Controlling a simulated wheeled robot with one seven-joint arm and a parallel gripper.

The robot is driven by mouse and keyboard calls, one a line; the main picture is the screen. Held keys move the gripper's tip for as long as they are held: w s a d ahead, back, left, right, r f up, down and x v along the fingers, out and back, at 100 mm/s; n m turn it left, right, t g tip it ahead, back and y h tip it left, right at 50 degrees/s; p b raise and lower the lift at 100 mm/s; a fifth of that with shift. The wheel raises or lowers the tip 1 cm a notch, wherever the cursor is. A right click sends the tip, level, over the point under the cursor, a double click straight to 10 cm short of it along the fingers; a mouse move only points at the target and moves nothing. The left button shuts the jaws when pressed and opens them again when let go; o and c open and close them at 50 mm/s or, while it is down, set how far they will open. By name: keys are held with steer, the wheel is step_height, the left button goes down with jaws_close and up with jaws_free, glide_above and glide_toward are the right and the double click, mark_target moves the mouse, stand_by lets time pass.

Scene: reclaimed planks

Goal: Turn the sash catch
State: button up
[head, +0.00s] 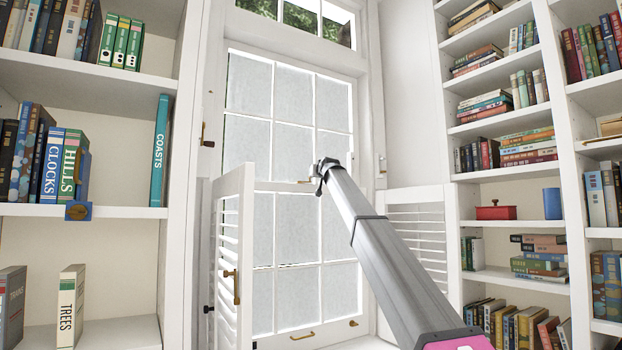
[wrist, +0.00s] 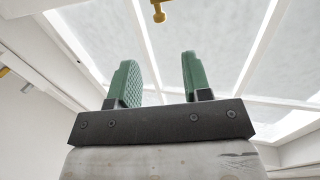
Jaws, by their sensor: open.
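The sash catch (wrist: 158,12) is a small brass piece on the window frame. It shows at the top of the wrist view, above the gap between my fingers. In the head view the window's middle rail (head: 275,187) runs behind my gripper (head: 319,174), and the catch is too small there to make out clearly. My gripper also shows in the wrist view (wrist: 160,68), with two green fingers spread apart and nothing between them. The catch is apart from the fingers and lies beyond their tips.
A louvred shutter (head: 231,255) stands swung out at the window's left, with a brass handle. Another shutter (head: 418,232) is at the right. Brass pulls (head: 303,336) sit on the bottom rail. Bookshelves (head: 505,172) flank the window.

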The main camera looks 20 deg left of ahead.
steer(key=x, duration=0.9)
steer(key=shift+w+a, duration=0.2)
steer(key=shift+w, duration=0.1)
jaws_close()
